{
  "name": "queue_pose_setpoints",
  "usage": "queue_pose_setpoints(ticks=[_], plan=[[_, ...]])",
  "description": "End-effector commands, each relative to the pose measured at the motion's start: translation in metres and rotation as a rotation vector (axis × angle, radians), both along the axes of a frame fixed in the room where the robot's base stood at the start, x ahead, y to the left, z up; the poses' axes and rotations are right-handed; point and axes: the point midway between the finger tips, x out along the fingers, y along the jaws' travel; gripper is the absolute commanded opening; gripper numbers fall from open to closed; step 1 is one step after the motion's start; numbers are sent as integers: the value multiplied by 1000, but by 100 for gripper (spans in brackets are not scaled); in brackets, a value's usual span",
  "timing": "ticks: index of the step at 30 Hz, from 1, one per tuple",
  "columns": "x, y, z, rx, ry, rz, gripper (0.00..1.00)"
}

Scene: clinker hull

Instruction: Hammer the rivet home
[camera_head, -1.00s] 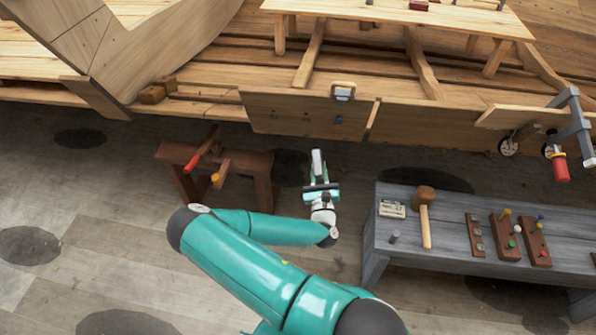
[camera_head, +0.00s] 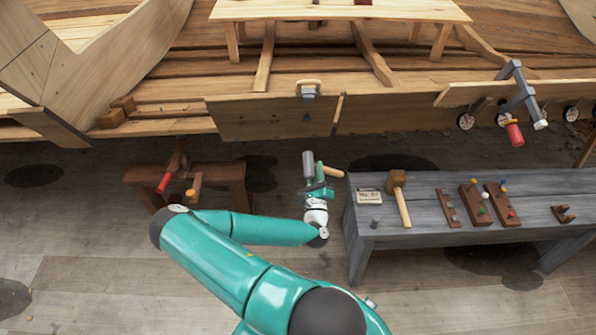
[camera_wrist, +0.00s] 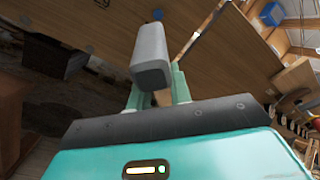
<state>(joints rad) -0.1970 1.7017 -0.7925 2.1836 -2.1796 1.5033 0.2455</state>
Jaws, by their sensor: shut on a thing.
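My gripper (camera_head: 319,177) is shut on a hammer with a grey block head (camera_head: 308,160) and a wooden handle (camera_head: 333,171). In the wrist view the hammer head (camera_wrist: 150,55) stands out beyond my fingers (camera_wrist: 157,92), with a bit of handle between them. A small blue spot (camera_head: 307,118), perhaps the rivet, is on the hull plank (camera_head: 255,120). It also shows in the wrist view (camera_wrist: 158,14), just past the head. In the head view the hammer is below the spot, apparently apart from it.
A grey bench (camera_head: 420,235) at the right bears a wooden mallet (camera_head: 398,182), a label plate (camera_head: 369,196) and racks of coloured pegs (camera_head: 473,196). A brown stand (camera_head: 220,175) with a red-handled tool is at the left. A clamp (camera_head: 520,95) hangs at the upper right.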

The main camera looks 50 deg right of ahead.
Motion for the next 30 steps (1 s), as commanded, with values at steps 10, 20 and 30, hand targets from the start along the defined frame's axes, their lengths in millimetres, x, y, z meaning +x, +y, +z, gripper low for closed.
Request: queue_pose_setpoints(ticks=[10, 20, 30], plan=[[-15, -23, 5, -19, 25, -52, 0], [4, -43, 15, -19, 26, -52, 0], [8, -41, 15, -18, 26, -49, 0]])
